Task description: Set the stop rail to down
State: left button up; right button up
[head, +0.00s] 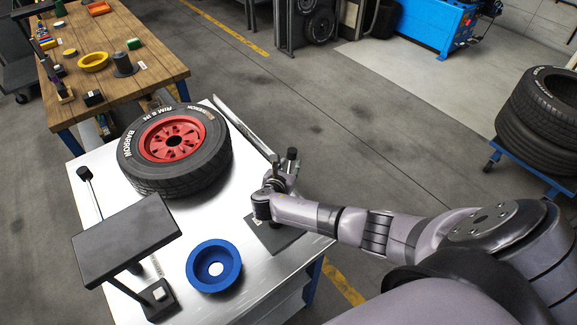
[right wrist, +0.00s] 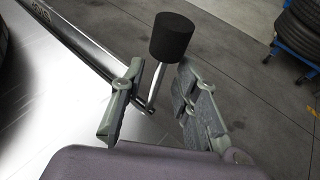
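The stop rail (head: 243,127) is a long metal bar along the right edge of the steel table, beside the tyre. It also shows in the right wrist view (right wrist: 75,42), with lettering on it. At its near end is a lever with a black cylindrical knob (head: 292,154) on a thin metal stem; the knob (right wrist: 172,37) points upward in the wrist view. My right gripper (head: 283,178) is at this end of the rail. Its fingers (right wrist: 159,78) are open, with the stem showing between them; I cannot tell whether they touch it. My left gripper is not in view.
A tyre with a red rim (head: 190,165) lies on the steel table (head: 200,230). A blue ring-shaped dish (head: 214,266) and a dark panel on a stand (head: 125,240) are nearer. A wooden bench (head: 145,75) stands behind. Stacked tyres (head: 540,110) sit on a blue trolley at right.

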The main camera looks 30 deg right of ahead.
grip_shut()
dwell(0.4)
dwell(0.5)
